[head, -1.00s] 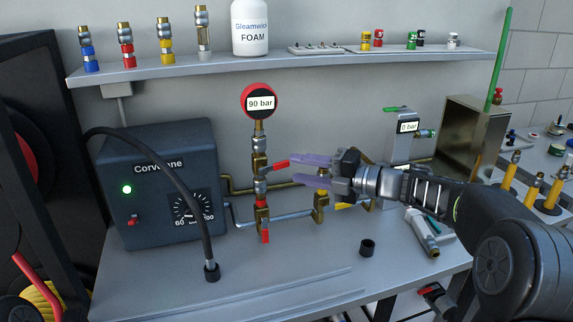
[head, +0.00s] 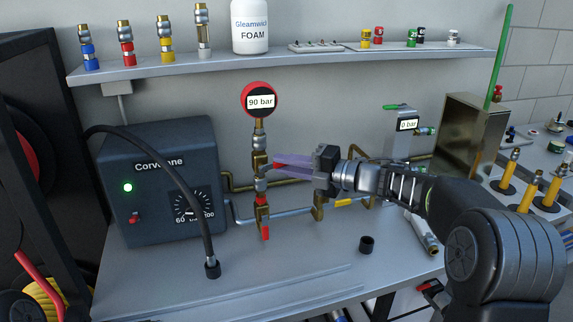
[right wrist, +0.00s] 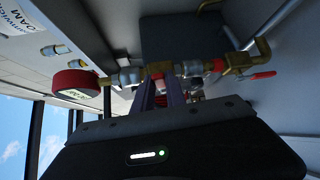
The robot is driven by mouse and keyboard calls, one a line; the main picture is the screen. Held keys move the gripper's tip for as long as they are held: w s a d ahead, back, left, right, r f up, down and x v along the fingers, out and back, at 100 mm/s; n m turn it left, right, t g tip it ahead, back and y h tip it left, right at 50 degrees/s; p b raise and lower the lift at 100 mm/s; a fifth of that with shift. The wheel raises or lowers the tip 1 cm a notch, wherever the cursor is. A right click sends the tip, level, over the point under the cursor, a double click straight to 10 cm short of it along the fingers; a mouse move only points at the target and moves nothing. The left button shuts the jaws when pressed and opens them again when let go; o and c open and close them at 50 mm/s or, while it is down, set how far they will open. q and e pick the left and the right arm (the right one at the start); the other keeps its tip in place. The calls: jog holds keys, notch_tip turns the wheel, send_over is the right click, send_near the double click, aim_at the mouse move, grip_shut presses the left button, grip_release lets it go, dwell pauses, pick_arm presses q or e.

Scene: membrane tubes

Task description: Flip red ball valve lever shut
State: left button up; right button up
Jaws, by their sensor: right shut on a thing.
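The red ball valve lever (head: 279,165) sticks out to the right from the brass valve (head: 259,165) below the red gauge (head: 259,100), which reads 90 bar. My right gripper (head: 283,163) has its purple fingers shut on this lever, which they mostly hide. In the right wrist view the fingers (right wrist: 160,95) reach up to the brass pipe (right wrist: 158,70) beside the red gauge (right wrist: 75,84). A second red lever (head: 265,233) hangs down lower on the same pipe. It also shows in the right wrist view (right wrist: 263,75). My left gripper is not in view.
The grey Corvanne box (head: 160,185) with a dial and green light stands on the left. A black hose (head: 195,190) ends at the bench (head: 290,280). A black cap (head: 366,244) stands in front. A shelf (head: 280,63) runs above.

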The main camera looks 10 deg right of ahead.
grip_shut()
jog(key=f+m+y+b, duration=0.1)
jog(key=b, duration=0.3)
jog(key=shift+t, duration=0.4)
jog(key=o, duration=0.7)
grip_release()
jog(key=b+v, duration=0.1)
jog(key=v, duration=0.6)
jog(key=shift+s+d+f+b, duration=0.2)
jog(key=shift+d+b, duration=0.15)
jog(key=shift+b, duration=0.05)
